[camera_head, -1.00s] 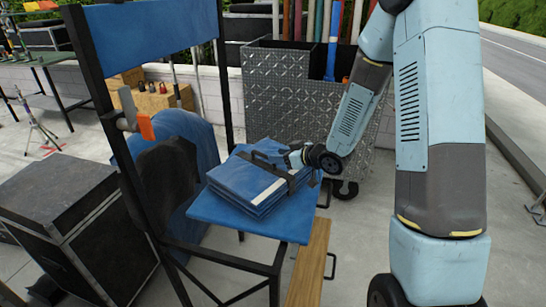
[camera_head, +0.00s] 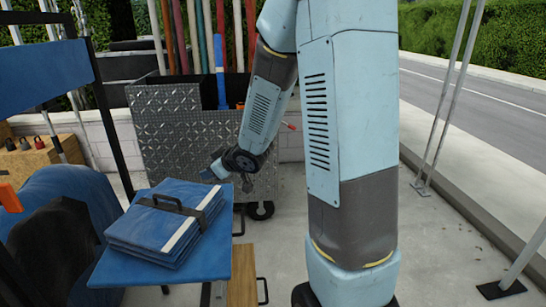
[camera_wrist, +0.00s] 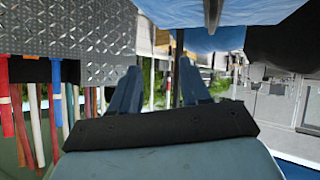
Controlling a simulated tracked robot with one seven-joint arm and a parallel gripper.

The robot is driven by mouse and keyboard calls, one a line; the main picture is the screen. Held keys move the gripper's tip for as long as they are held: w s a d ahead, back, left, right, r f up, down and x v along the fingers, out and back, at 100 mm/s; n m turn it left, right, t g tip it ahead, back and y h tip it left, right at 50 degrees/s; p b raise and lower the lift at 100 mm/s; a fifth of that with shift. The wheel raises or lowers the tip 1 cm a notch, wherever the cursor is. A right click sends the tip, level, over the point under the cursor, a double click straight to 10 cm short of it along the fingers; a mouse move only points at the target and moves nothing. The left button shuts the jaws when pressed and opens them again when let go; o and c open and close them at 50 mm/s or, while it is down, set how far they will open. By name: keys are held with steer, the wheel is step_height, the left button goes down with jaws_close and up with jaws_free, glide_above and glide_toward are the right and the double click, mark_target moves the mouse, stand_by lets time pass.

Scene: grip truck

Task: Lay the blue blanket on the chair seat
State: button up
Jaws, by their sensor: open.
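The blue blanket (camera_head: 150,228) is a folded stack with a white stripe and a dark strap with a handle. It lies flat on the blue chair seat (camera_head: 214,262), within most of its area. The chair has a black frame and a blue back (camera_head: 40,75). My gripper (camera_head: 220,172) is just beyond the blanket's far right corner, open, empty and apart from it. In the wrist view, my gripper's two fingers (camera_wrist: 160,88) are spread with nothing between them. Blue fabric shows along the top of that view; I cannot tell whether it is blanket or seat.
A diamond-plate metal cart (camera_head: 185,135) with upright poles stands close behind my gripper. A wooden plank (camera_head: 242,275) is beside the seat at the right. Blue and black covered items (camera_head: 65,215) stand left of the chair. The pavement at the right is open, with metal poles (camera_head: 448,95).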

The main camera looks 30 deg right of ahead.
steer(key=s+d+r+m+g+h, duration=0.1)
steer(key=s+d+r+m+h, duration=0.45)
steer(key=s+d+r, duration=0.45)
steer(key=s+a+r+m+g, duration=0.1)
steer(key=s+r+g, duration=0.1)
steer(key=s, duration=0.7)
steer(key=s+a+r+m+g, duration=0.1)
steer(key=s+r, duration=0.3)
steer(key=s, duration=0.6)
steer(key=shift+a+r+g+y, duration=0.35)
steer(key=shift+a+g, duration=0.05)
steer(key=shift+a, duration=0.25)
steer(key=shift+s, duration=0.1)
